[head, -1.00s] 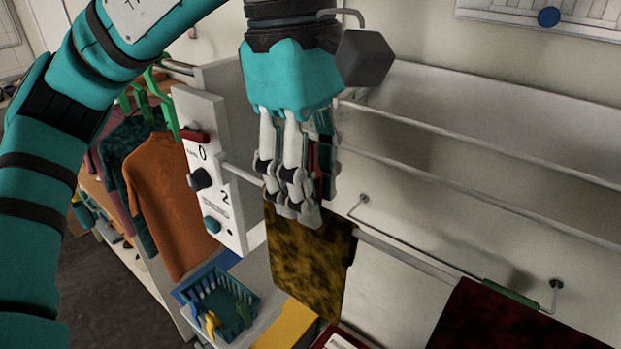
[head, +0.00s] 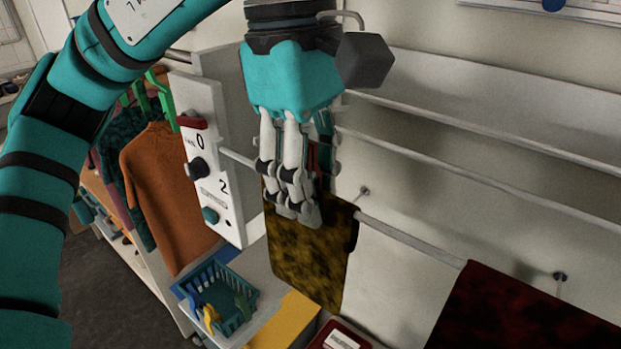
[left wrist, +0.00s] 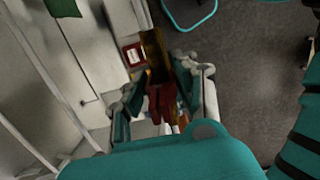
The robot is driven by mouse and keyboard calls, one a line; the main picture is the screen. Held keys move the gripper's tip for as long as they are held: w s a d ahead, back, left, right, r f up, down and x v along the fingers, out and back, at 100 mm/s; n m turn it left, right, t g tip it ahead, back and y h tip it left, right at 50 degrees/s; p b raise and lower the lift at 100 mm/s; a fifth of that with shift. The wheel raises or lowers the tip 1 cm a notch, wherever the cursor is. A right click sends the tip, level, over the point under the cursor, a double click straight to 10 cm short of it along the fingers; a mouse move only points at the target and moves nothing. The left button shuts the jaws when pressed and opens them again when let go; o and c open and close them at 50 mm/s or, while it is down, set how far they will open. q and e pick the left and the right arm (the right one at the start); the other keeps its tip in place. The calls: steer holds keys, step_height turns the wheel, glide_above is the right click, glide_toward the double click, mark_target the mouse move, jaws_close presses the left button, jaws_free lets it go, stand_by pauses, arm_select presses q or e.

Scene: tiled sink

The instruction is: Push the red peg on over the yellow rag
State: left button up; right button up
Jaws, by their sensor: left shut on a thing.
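The yellow rag (head: 310,262), mottled with black, hangs over a thin rail in the head view. It also shows beyond my fingers in the left wrist view (left wrist: 153,43). My left gripper (head: 298,208) is at the rag's top edge, fingers pointing down in front of it. It is shut on the red peg (left wrist: 162,98), which shows between the fingers in the left wrist view. In the head view, only a red sliver shows behind the fingers. I cannot tell how far the peg sits over the rag. My right gripper is not in view.
A white panel (head: 238,218) with knobs stands left of the rag. A dark red cloth (head: 510,312) hangs farther right on the rail. A teal basket (head: 235,318) stands below left. Clothes on hangers, including an orange shirt (head: 165,190), are farther left.

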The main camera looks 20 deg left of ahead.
mark_target(311, 144)
arm_select(q)
steer(key=shift+f, duration=0.1)
steer(key=o, duration=0.9)
steer(key=shift+o, duration=0.2)
steer(key=shift+r+p, duration=1.85)
steer(key=shift+r, duration=0.65)
steer(key=shift+r+p, duration=0.55)
steer(key=shift+r, duration=0.5)
